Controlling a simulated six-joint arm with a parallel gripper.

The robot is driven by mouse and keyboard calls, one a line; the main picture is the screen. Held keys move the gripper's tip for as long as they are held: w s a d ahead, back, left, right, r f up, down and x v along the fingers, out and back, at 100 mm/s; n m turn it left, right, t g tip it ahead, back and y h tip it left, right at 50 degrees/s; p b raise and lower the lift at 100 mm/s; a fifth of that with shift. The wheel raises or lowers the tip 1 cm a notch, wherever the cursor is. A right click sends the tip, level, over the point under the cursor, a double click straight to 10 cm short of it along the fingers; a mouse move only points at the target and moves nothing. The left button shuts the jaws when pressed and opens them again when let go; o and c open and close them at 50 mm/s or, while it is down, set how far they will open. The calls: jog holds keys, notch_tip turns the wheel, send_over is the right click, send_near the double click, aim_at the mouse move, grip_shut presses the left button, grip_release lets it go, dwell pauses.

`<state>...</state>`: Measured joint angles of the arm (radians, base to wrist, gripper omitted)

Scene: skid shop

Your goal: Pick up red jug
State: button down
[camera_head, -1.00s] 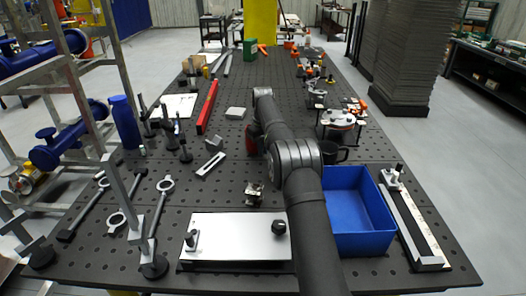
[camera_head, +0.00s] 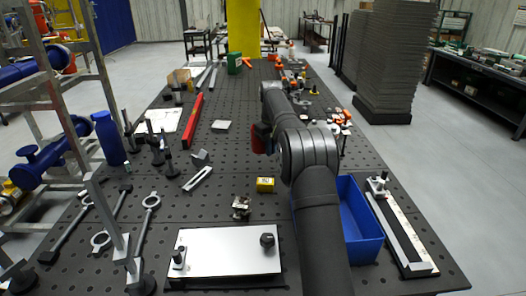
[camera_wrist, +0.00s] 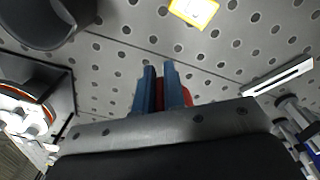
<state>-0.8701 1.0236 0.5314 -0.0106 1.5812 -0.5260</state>
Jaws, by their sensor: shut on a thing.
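The red jug (camera_head: 261,138) shows in part in the head view, just left of my dark arm, which hides the rest of it. In the wrist view, my gripper (camera_wrist: 160,72) has two blue fingers close together. A red part of the jug (camera_wrist: 187,96) shows behind the right finger, and most of the jug is hidden by the fingers and the gripper body. My gripper is shut on the jug. The jug appears raised off the perforated table (camera_head: 235,165), but its underside is not clear.
A yellow box (camera_head: 265,185) stands near the arm, with a blue bin (camera_head: 362,232) at right. A dark mug (camera_wrist: 45,22) shows in the wrist view. A red bar (camera_head: 192,121) and a blue bottle (camera_head: 109,138) are at left.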

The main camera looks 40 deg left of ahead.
jog(key=shift+w+d+r, duration=0.3)
jog(key=shift+d+r, duration=0.2)
jog(key=shift+d, duration=0.25)
jog(key=shift+w+d+r, duration=0.3)
jog(key=shift+d+r, duration=0.2)
jog(key=shift+d, duration=0.2)
dwell(2.0)
